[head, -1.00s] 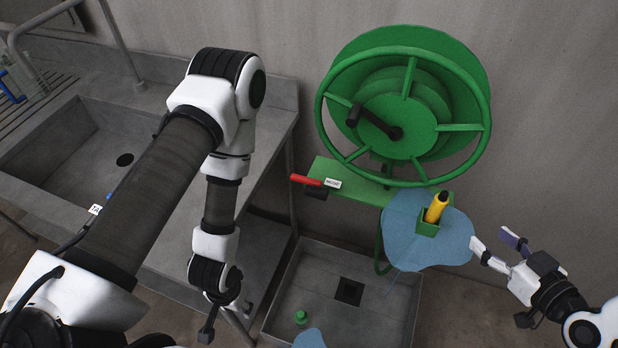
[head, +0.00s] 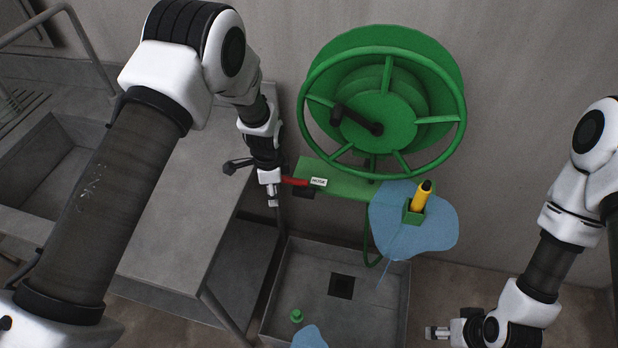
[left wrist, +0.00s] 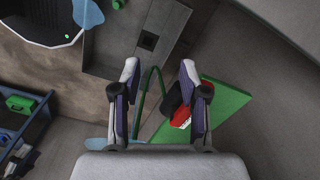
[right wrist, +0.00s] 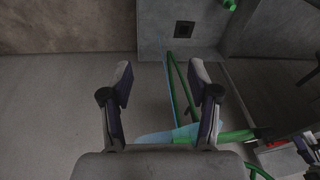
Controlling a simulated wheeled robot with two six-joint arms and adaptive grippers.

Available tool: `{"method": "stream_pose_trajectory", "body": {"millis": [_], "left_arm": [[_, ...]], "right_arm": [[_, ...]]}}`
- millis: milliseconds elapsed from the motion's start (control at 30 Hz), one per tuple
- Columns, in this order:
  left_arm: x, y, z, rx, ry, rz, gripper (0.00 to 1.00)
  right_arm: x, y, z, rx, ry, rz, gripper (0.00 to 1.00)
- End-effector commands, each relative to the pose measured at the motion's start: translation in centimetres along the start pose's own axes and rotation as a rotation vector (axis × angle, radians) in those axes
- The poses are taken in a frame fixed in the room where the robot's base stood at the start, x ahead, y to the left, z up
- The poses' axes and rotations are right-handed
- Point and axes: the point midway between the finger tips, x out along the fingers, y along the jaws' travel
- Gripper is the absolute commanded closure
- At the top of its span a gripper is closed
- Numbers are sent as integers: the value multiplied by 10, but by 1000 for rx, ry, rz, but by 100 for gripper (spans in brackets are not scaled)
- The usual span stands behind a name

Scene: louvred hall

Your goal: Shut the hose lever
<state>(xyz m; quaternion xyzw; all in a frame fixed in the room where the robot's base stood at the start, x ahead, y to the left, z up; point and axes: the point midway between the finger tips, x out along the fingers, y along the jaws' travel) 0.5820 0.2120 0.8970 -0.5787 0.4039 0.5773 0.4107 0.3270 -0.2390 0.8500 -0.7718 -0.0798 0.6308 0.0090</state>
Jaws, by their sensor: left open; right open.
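The red lever (head: 294,182) sits at the left end of the green bracket (head: 346,183) under the hose reel (head: 380,95), beside a small white label (head: 318,182). My left gripper (head: 271,192) is open just left of the lever's end. In the left wrist view the lever (left wrist: 181,118) shows beside and partly behind the right-hand finger; whether it touches cannot be told. The gap between the left fingers (left wrist: 160,75) is empty. My right gripper (head: 436,333) is open and empty at the lower right, away from the lever; its fingers (right wrist: 161,75) stand apart.
Below is a grey basin (head: 330,320) with a dark drain (head: 341,286). The grey sink counter (head: 165,225) lies close on the left.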

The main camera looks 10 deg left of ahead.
Motion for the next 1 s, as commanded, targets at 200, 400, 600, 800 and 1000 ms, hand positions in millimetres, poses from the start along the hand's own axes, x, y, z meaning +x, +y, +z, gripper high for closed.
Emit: {"method": "stream_pose_trajectory", "body": {"millis": [200,400,600,800,1000], "left_arm": [[-78,-48,-44,340,8,4,56],[-72,-50,-47,374,8,12,56],[-44,-50,-46,372,8,12,56],[-15,-49,-46,371,8,12,56],[-2,-49,-47,370,8,11,56]], "right_arm": [[6,6,57,128,-189,116,39],[15,8,64,143,-203,128,39],[36,11,68,141,-201,127,39],[58,14,72,141,-200,126,39],[67,15,74,140,-201,126,39]]}}
